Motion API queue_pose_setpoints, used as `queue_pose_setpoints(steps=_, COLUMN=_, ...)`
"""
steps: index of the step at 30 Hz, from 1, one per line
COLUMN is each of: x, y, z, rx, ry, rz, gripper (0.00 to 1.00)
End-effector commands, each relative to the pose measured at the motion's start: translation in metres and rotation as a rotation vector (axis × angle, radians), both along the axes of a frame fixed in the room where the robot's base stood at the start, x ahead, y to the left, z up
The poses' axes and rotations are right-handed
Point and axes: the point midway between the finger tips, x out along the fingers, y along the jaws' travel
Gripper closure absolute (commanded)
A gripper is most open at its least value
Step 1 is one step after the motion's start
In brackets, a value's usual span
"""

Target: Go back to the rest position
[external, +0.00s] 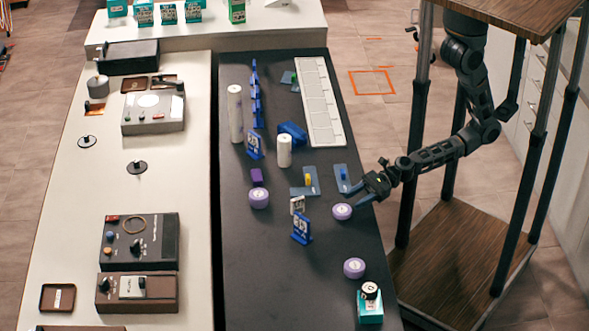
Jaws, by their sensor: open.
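My gripper (366,188) is open, at the right edge of the dark tabletop (270,305). It is close above and to the right of a round lilac puck (342,211). I cannot tell whether a finger touches the puck. Nothing shows between the fingers. My arm reaches in from the upper right, past the wooden cart.
Near my gripper are a blue-grey plate with a blue peg (342,178), another with a yellow peg (305,182) and a blue stand (301,228). White cylinders (284,150) stand farther left. The wooden cart (455,262) with dark posts stands at the right.

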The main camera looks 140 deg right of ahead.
Motion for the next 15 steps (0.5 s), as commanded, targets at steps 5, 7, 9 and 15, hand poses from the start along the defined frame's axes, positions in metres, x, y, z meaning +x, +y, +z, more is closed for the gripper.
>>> queue_pose_setpoints(steps=5, x=-0.051, y=0.054, z=-0.009, rx=-0.357, ry=0.178, rz=0.120, gripper=0.56)
queue_pose_setpoints(steps=7, x=-0.072, y=0.065, z=-0.010, rx=-0.592, ry=0.259, rz=0.168, gripper=0.56)
queue_pose_setpoints(steps=9, x=-0.093, y=0.076, z=-0.007, rx=-0.838, ry=0.332, rz=0.224, gripper=0.56)
queue_pose_setpoints(steps=15, x=-0.154, y=0.104, z=0.018, rx=-1.628, ry=0.479, rz=0.413, gripper=0.56)
